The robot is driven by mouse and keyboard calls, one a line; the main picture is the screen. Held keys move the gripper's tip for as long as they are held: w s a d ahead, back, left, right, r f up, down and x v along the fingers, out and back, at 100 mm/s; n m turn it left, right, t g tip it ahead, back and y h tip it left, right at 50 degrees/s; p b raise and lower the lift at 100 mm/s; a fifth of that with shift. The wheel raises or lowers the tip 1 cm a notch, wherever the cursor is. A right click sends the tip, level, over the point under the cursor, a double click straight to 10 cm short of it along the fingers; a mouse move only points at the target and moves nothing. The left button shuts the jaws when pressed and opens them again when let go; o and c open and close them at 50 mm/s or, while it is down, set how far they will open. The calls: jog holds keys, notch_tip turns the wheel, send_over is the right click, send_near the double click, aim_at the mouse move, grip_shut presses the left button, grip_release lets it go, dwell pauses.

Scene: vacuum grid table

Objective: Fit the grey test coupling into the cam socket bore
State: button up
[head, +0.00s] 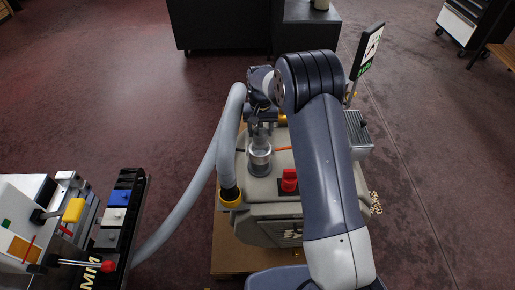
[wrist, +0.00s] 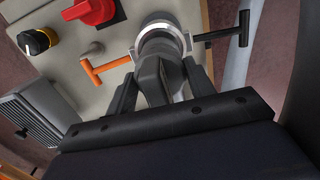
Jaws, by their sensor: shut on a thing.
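My gripper (head: 261,136) points down over the grey machine top and is shut on the grey test coupling (wrist: 158,68), which sits between the two fingers in the wrist view. The coupling's far end meets the silvery cam socket (wrist: 160,28); the socket also shows below my gripper in the head view (head: 260,168). The two look lined up, but the bore is hidden, so I cannot tell how deep the coupling sits. An orange cam lever (wrist: 105,67) sticks out left of the socket and a black one (wrist: 226,35) right.
A red knob (head: 289,180) and a black-and-yellow knob (wrist: 37,41) stand on the machine top. A thick grey hose (head: 230,140) rises close left of my gripper. A rack with coloured blocks (head: 118,215) stands at the left. A small screen (head: 369,50) stands behind right.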

aim_at(260, 142)
jog(key=shift+f+b, duration=1.45)
jog(key=shift+f, duration=1.7)
